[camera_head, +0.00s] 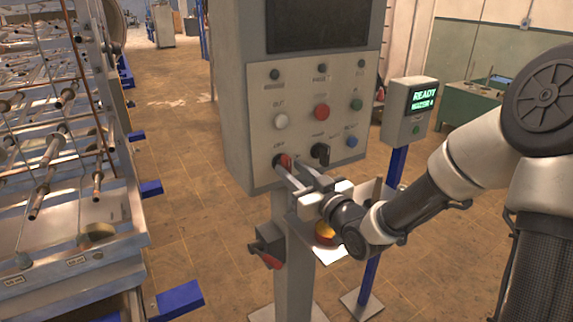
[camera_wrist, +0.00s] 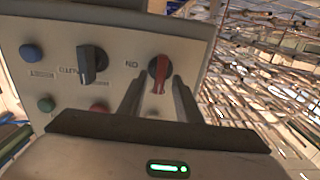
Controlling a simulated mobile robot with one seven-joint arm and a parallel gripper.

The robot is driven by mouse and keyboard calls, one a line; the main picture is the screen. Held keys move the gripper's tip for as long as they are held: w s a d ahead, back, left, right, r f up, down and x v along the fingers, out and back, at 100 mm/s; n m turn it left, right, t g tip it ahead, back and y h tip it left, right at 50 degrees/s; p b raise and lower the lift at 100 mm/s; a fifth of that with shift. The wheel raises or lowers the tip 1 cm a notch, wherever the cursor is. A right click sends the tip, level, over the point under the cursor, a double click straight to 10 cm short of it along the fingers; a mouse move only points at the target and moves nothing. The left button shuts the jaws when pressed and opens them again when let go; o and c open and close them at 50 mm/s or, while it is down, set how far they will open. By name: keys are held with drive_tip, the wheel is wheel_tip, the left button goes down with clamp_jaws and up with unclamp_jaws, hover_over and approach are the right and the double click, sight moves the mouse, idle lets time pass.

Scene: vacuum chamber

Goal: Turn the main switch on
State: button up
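The main switch, a red rotary handle (camera_head: 285,160) on a dark round base, sits at the lower left of the grey control panel (camera_head: 262,95). In the wrist view the red handle (camera_wrist: 159,74) stands nearly upright, with an upside-down "ON" label to its left. My gripper (camera_head: 281,176) is at the switch, pointing at the panel. In the wrist view my gripper (camera_wrist: 158,84) is open, its two fingers apart with the red handle showing between their tips. I cannot tell whether either finger touches the handle.
A black rotary knob (camera_head: 320,153) sits right of the switch; a red button (camera_head: 321,111) and several other buttons are above. A yellow-and-red emergency button (camera_head: 325,232) is below my wrist. A "READY" display box (camera_head: 408,105) stands at right, a metal rack (camera_head: 85,205) at left.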

drive_tip(key=shift+w+a, duration=0.1)
drive_tip(key=shift+w, duration=0.1)
clamp_jaws()
